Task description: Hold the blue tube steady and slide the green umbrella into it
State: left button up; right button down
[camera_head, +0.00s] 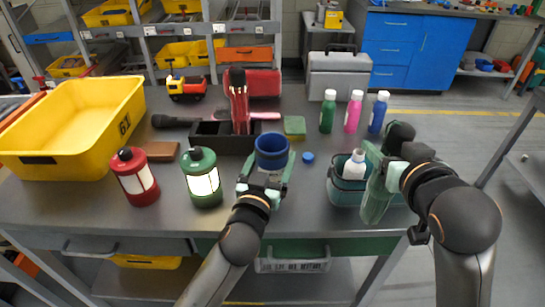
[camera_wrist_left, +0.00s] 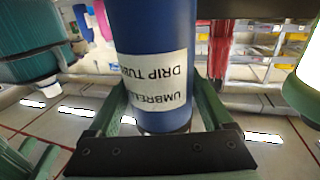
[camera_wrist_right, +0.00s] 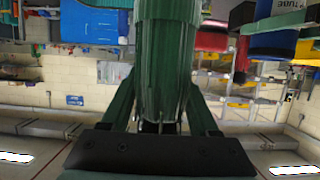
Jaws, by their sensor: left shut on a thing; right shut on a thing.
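The blue tube (camera_head: 272,152) stands upright with its open end up, right of the black organizer. My left gripper (camera_head: 262,186) is shut on it; its white "UMBRELLA DRIP TUBE" label (camera_wrist_left: 152,78) shows upside down in the left wrist view. My right gripper (camera_head: 382,174) is shut on the folded green umbrella (camera_head: 375,203), which is roughly upright beside the teal bin, apart from the tube and to its right.
A teal bin (camera_head: 345,196) with a white bottle is close to my right gripper. Green and red lanterns (camera_head: 203,190) stand left of the tube. A black organizer (camera_head: 210,141) holding a red umbrella (camera_head: 238,105) is behind. Several bottles (camera_head: 353,112) stand back right.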

pick_arm(q)
jog(key=shift+s+d+f, duration=0.1)
jog(key=shift+f, duration=0.4)
jog(key=shift+f, duration=0.2)
jog(key=shift+f+b, duration=0.25)
jog(key=shift+b, duration=0.2)
jog(key=o, duration=1.2)
jog(key=c, duration=1.2)
